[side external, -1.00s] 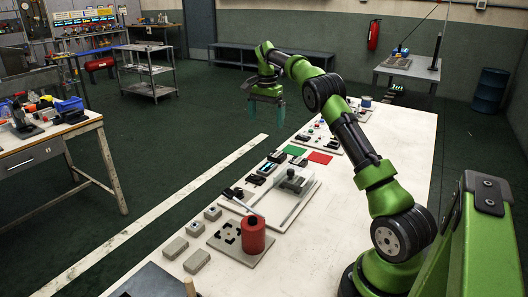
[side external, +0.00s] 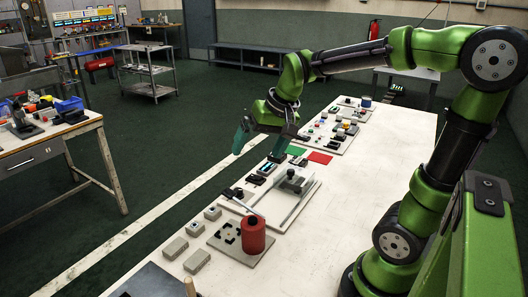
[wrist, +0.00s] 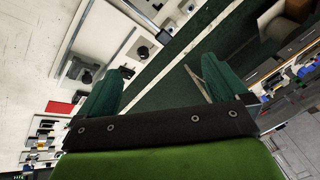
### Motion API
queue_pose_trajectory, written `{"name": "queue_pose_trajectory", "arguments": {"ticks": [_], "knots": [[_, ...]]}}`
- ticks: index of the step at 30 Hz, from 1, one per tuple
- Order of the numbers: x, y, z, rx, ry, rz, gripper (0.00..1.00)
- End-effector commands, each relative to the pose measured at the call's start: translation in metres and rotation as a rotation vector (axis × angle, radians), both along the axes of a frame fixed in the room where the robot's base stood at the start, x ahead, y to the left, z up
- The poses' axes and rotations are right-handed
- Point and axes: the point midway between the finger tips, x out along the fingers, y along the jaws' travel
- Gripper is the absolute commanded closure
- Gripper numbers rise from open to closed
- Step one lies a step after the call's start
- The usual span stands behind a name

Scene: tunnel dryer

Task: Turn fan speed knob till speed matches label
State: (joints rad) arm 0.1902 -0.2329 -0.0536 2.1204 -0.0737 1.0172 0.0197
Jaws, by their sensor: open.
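I cannot tell which part is the fan speed knob, and no label is readable at this size. A board with small buttons and knobs (side external: 322,138) lies toward the far end of the white table. Small dark devices (side external: 267,168), one with a pale display, sit along the table's left edge. My gripper (side external: 258,152) is open and empty, tilted above that edge near these devices, with one finger out past the edge. In the wrist view my gripper (wrist: 157,72) shows two teal fingers spread apart with nothing between them.
A red cylinder (side external: 253,236) stands on a grey plate nearer the camera, beside several grey blocks (side external: 197,258). The table's right side (side external: 375,180) is clear.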

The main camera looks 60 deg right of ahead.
Motion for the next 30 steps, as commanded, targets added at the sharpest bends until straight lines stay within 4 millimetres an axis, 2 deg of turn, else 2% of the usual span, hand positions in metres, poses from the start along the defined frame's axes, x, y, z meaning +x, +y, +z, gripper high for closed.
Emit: {"name": "queue_pose_trajectory", "arguments": {"ticks": [1, 3, 6, 9, 11, 16, 22, 25, 28, 30], "knots": [[-0.019, 0.019, 0.000, -0.009, -0.037, 0.050, 0.00], [-0.042, 0.039, -0.004, -0.019, -0.083, 0.107, 0.00], [-0.069, 0.060, -0.009, -0.028, -0.138, 0.172, 0.00], [-0.088, 0.074, -0.010, -0.030, -0.177, 0.214, 0.00], [-0.093, 0.078, -0.007, -0.033, -0.200, 0.232, 0.00], [-0.097, 0.085, 0.004, -0.037, -0.244, 0.258, 0.00], [-0.096, 0.084, 0.003, -0.036, -0.241, 0.253, 0.00], [-0.093, 0.078, -0.007, -0.031, -0.196, 0.230, 0.00], [-0.076, 0.064, -0.013, -0.024, -0.141, 0.182, 0.00], [-0.055, 0.048, -0.010, -0.018, -0.101, 0.134, 0.00]]}}
